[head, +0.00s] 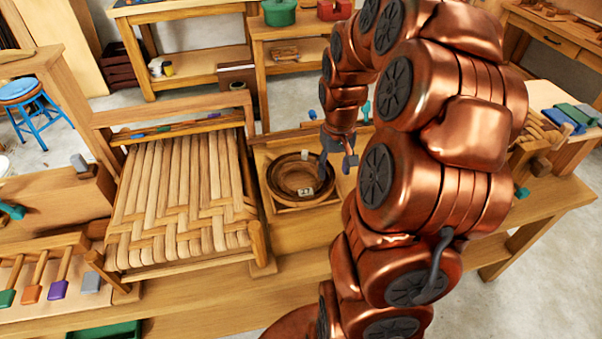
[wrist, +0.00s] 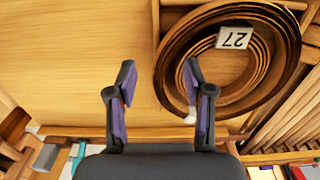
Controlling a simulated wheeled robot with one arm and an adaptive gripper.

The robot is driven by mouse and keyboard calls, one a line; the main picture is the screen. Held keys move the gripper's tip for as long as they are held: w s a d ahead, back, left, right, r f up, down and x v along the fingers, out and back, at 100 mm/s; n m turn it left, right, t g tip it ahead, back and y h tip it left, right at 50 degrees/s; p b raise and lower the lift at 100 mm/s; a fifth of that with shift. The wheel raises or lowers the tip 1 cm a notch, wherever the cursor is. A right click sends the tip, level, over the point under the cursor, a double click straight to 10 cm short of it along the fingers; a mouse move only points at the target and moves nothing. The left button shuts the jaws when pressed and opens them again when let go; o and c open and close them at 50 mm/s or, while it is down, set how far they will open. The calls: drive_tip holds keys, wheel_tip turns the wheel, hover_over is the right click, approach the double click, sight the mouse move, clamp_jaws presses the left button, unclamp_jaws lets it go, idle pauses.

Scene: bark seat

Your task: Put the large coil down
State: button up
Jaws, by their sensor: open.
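The large coil (head: 289,192), a brown spiral of flat bark strip, lies in a shallow square wooden tray (head: 262,157) on the bench. My gripper (head: 336,162) is above the tray's right side, by the coil's right edge. A small white piece shows beside that finger.
A woven bark seat (head: 180,195) on a wooden frame stands directly left of the tray. Coloured blocks (head: 575,115) lie at the far right. Bare bench top shows in front of the tray.

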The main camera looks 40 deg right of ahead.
drive_tip(key=shift+f, duration=1)
drive_tip(key=shift+s, duration=0.1)
drive_tip(key=c, duration=0.9)
drive_tip(key=shift+f, duration=0.1)
clamp_jaws()
